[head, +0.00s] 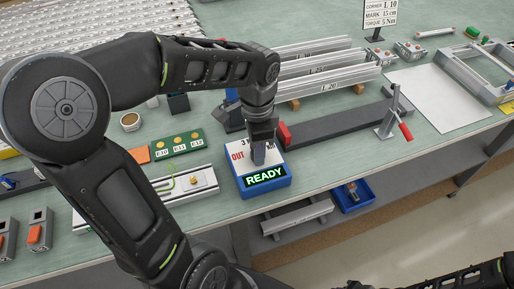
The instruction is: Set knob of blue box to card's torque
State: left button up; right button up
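The blue box (266,187) stands at the front edge of the green bench, with a lit green READY display (265,176) on its front. Its white top shows a partly covered "3" and a red "OUT". My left gripper (259,157) points down onto the top of this box. The knob is hidden behind the gripper, and I cannot tell whether the fingers are closed around it. The card (382,12) at the back reads corner L 10, mark 15 cm, torque 5 Nm. Part of my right arm shows at the bottom right; its gripper is not visible.
Aluminium profiles (322,72) lie behind the box. A dark bar with a red end block (284,134) and a red-handled clamp (406,132) are to the right. A blue bin (352,196) sits on the shelf below.

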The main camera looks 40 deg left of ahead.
pick_arm(q)
jog(key=o, duration=0.3)
jog(key=shift+r, duration=0.1)
notch_tip(320, 180, up, 8)
jog(key=shift+f, duration=0.2)
dwell(0.8)
